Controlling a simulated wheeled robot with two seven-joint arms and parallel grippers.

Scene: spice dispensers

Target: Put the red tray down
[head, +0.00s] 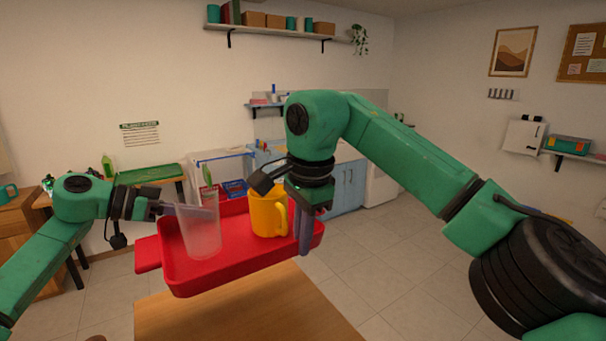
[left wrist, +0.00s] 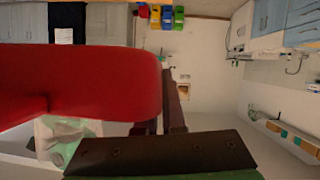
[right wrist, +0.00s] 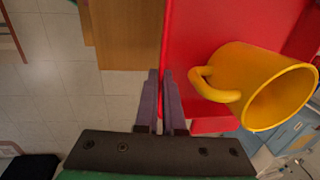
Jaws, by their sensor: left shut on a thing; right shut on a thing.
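The red tray (head: 215,262) is held in the air by both my grippers, just beyond the far edge of the wooden table (head: 240,312). On it stand a clear tumbler (head: 202,235) at the left and a yellow mug (head: 266,213) at the right; the mug also shows in the right wrist view (right wrist: 262,86). My left gripper (head: 182,209) is shut on the tray's left side, partly hidden behind the tumbler; the tray fills much of the left wrist view (left wrist: 85,85). My right gripper (head: 304,238) is shut on the tray's right edge, beside the mug handle.
The bare wooden tabletop is at the front. Beyond the tray are a green-topped bench (head: 150,175), a white-framed unit (head: 222,165) and a blue cabinet (head: 347,187). Tiled floor (head: 400,260) is open to the right, under my right arm.

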